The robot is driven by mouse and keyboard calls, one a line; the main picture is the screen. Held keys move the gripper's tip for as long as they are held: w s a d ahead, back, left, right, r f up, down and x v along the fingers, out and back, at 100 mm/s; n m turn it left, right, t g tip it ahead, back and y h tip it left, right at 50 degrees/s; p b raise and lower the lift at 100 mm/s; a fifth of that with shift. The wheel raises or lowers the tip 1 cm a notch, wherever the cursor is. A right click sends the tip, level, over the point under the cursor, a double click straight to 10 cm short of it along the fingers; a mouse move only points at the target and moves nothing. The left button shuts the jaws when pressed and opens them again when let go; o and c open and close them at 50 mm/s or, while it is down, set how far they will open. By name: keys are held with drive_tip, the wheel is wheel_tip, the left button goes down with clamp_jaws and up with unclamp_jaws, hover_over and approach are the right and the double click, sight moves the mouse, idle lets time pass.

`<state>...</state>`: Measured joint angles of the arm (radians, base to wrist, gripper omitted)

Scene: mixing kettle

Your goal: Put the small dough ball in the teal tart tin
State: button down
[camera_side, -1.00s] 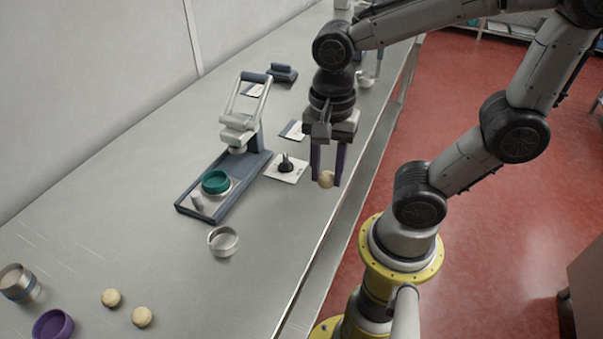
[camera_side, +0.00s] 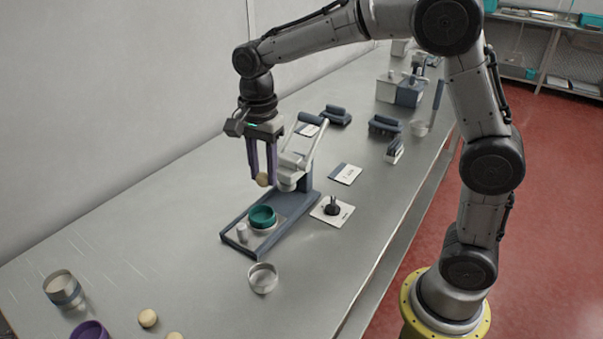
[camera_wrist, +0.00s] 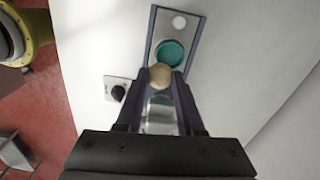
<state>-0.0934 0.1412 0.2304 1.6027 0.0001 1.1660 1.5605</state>
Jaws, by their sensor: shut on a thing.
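The small dough ball (camera_side: 263,180) is pale tan and is held between the fingertips of my gripper (camera_side: 262,176), which is shut on it. In the wrist view the ball (camera_wrist: 160,76) shows between the two purple fingers. The teal tart tin (camera_side: 262,217) sits on the blue-grey base of a lever press, below the ball in the side view. In the wrist view the tin (camera_wrist: 171,53) lies just beyond the ball, its inside partly hidden by it. The ball is in the air, apart from the tin.
The press (camera_side: 293,170) with its raised handle stands close beside my fingers. A metal ring (camera_side: 263,278) is in front of the base. A card with a black knob (camera_side: 332,207) lies to the right. A purple tin (camera_side: 89,331), dough pieces (camera_side: 148,318) and a metal cup (camera_side: 64,289) are front left.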

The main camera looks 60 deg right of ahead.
drive_tip(key=shift+w+d+f, duration=0.1)
drive_tip(key=shift+w+f, duration=0.3)
drive_tip(key=shift+f, duration=1.1)
drive_tip(key=shift+w+d+f, duration=0.15)
drive_tip(key=shift+w+f, duration=0.2)
drive_tip(key=shift+f, duration=1.1)
drive_tip(key=shift+w+d+f, duration=0.1)
drive_tip(key=shift+w+f, duration=0.3)
drive_tip(key=shift+f, duration=1.1)
drive_tip(key=shift+f, duration=0.4)
drive_tip(key=shift+c, duration=2.2)
unclamp_jaws()
drive_tip(key=o, duration=0.4)
